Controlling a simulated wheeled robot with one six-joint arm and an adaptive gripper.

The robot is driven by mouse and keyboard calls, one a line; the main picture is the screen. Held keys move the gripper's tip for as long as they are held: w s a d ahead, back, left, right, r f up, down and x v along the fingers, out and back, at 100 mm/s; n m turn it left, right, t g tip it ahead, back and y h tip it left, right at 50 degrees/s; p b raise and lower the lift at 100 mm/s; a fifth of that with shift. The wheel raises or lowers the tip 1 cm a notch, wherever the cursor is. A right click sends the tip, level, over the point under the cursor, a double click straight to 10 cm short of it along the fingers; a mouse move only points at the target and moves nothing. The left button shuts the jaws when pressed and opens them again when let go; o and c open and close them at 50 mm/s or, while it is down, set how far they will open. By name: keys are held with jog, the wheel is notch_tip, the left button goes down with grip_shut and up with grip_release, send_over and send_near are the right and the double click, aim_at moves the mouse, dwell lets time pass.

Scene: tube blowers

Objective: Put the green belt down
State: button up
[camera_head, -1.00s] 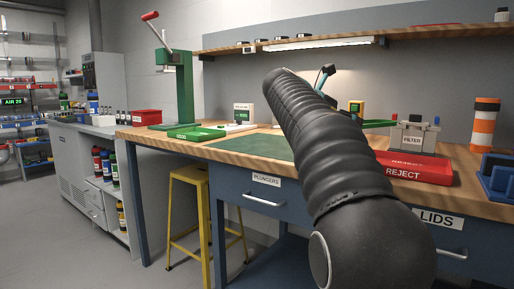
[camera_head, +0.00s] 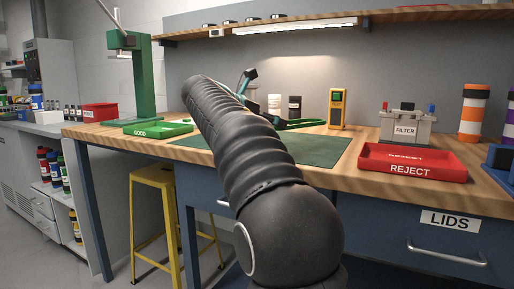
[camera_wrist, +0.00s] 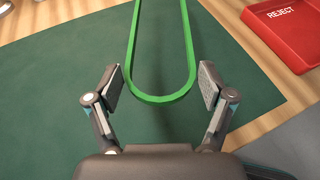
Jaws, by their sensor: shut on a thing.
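The green belt (camera_wrist: 163,98) is a long closed loop. In the wrist view its rounded near end lies between the two pads of my gripper (camera_wrist: 162,84), which are spread to about the loop's width and shut on its sides. The belt runs away from me past the top of the picture, over a dark green mat (camera_wrist: 60,110). In the head view the belt (camera_head: 303,124) sticks out to the right behind my arm, above the bench. I cannot tell the exact gap between belt and mat.
A yellow device (camera_head: 338,109) is behind. A green GOOD tray (camera_head: 157,129) and green press (camera_head: 141,80) stand left. The mat's visible front part (camera_head: 318,150) is clear.

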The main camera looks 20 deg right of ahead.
jog(key=a, duration=0.1)
jog(key=w+a+f, duration=0.1)
jog(key=a+f, duration=0.1)
jog(key=shift+w+f, duration=0.1)
jog(key=shift+w, duration=0.2)
jog(key=shift+f+b, duration=1.15)
jog(key=shift+f, duration=0.85)
jog(key=o, duration=1)
jog(key=p+v, duration=0.2)
jog(key=v, duration=1)
